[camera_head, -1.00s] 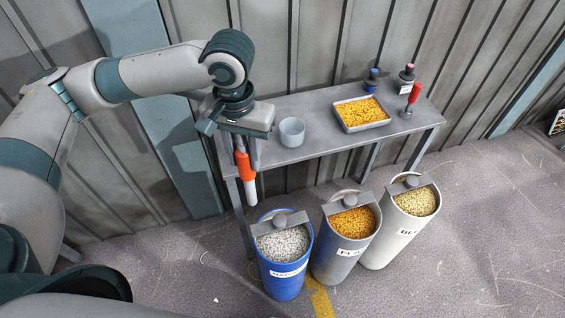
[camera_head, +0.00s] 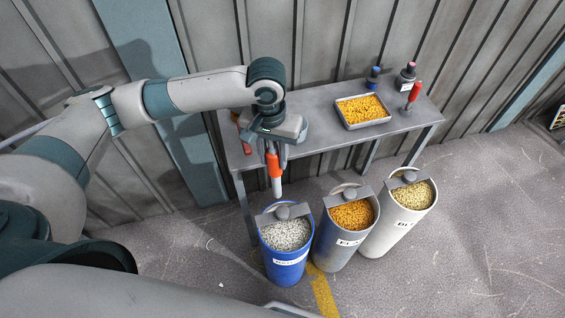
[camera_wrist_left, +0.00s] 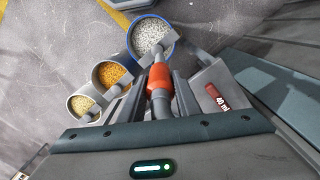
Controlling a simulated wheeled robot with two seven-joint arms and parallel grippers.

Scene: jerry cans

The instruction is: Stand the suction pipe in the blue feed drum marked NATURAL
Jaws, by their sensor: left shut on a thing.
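The suction pipe (camera_head: 276,172) has an orange-red sleeve and a pale lower end. My left gripper (camera_head: 273,152) is shut on it and holds it roughly upright above the blue drum (camera_head: 285,268). The drum has a white label and white granules inside, under a grey cross-plate with a round fitting. In the head view the pipe's lower end appears just above the drum's back rim; I cannot tell the gap. In the left wrist view the pipe (camera_wrist_left: 160,80) points toward the blue drum (camera_wrist_left: 171,45), overlapping its plate. My right gripper is not in view.
The bench (camera_head: 330,138) behind holds a tray of yellow granules (camera_head: 363,124), bottles and a red-handled tool (camera_head: 413,94). The floor at right is clear.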

